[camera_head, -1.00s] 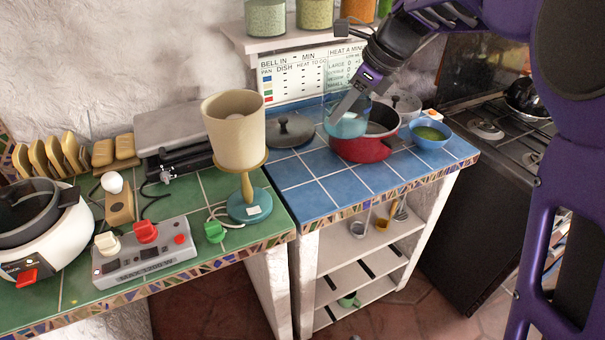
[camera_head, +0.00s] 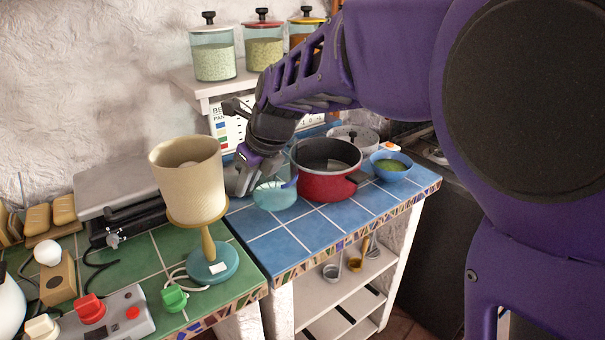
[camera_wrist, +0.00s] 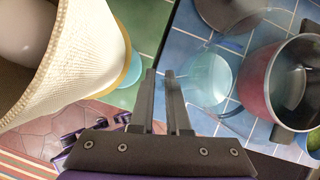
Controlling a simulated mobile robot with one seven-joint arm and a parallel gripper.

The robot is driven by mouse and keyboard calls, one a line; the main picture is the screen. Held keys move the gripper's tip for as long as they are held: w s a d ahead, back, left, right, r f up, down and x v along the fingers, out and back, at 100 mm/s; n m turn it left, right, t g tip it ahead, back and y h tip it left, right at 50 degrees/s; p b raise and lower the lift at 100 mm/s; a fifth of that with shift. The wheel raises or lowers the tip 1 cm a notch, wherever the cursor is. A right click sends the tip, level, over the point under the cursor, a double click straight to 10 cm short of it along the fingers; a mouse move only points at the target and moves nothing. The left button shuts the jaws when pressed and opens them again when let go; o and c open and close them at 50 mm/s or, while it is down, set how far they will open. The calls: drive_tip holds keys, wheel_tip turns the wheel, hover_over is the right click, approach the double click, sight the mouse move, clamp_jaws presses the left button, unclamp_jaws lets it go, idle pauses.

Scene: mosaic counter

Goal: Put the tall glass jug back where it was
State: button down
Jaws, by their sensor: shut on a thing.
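The tall glass jug (camera_head: 274,194) is clear with a bluish tint. It is at the left of the red pot (camera_head: 328,186), over the blue tiles. I cannot tell whether its base touches them. My gripper (camera_head: 240,182) is at the jug's left side, pointing down. In the wrist view the fingers (camera_wrist: 161,76) are close together, with the jug (camera_wrist: 208,80) just right of them. My gripper is shut on the jug, but the gripped part is hard to make out.
A cream lamp (camera_head: 190,180) on a teal base stands close left of my gripper. A blue bowl (camera_head: 391,165) is right of the pot. A dark lid (camera_wrist: 222,12) lies behind the jug. A shelf with jars (camera_head: 212,55) hangs above. Blue tiles in front are clear.

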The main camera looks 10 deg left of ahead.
sight(250, 210)
wheel_tip(250, 210, down, 8)
drive_tip(key=shift+w+r+b, duration=0.1)
drive_tip(key=shift+r+b, duration=0.15)
drive_tip(key=shift+b, duration=0.6)
drive_tip(key=c, duration=0.9)
unclamp_jaws()
drive_tip(key=p+v, duration=0.2)
drive_tip(key=v, duration=1)
drive_tip(key=shift+d+p, duration=0.1)
drive_tip(key=shift+p, duration=0.2)
